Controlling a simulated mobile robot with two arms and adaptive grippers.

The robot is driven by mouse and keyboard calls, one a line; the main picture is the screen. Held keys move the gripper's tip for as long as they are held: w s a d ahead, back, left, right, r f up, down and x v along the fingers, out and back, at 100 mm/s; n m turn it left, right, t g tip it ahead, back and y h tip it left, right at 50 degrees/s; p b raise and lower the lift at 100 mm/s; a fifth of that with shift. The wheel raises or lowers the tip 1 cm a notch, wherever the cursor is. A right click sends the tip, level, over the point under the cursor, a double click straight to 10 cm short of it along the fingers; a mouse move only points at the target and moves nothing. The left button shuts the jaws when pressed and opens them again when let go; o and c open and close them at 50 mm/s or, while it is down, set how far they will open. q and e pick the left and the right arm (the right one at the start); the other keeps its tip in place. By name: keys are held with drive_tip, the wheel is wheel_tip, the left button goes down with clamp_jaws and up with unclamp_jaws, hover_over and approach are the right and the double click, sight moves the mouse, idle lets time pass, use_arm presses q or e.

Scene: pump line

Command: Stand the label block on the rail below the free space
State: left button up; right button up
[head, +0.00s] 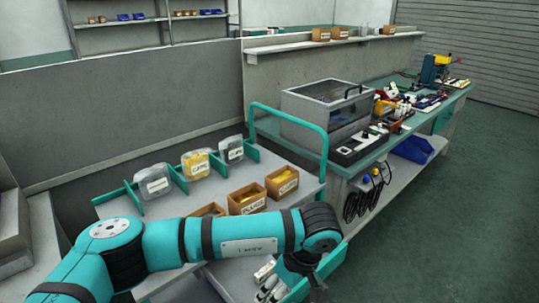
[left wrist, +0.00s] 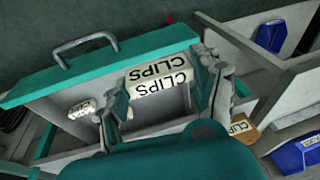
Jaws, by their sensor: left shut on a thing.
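My left gripper (left wrist: 160,88) is shut on a white label block (left wrist: 158,76) in the left wrist view. The block reads CLIPS on two faces, and one finger is on either side of it. In the head view my left gripper (head: 294,282) hangs low at the bottom edge, beside the cart's front right corner, and the block cannot be made out there. I cannot pick out the rail or the free space for certain; my arm covers the front of the cart. My right gripper is in neither view.
On the cart, labelled open boxes (head: 247,200) stand before clear bins (head: 196,165) between teal dividers (head: 178,180). A teal push handle (head: 291,118) rises at its right end. A workbench (head: 395,140) lies beyond. Open floor (head: 450,215) is at right.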

use_arm(q)
drive_tip(key=s+a+r+m+t, duration=0.1)
drive_tip(key=a+r+m, duration=0.3)
drive_tip(key=a, duration=0.7)
drive_tip(key=s+a+r+m+t+h+p, duration=0.1)
drive_tip(key=s+a+r+m, duration=0.2)
drive_tip(key=a, duration=0.8)
wheel_tip(320, 180, up, 3)
drive_tip(key=shift+s+f+m, duration=0.15)
drive_tip(key=shift+m, duration=0.55)
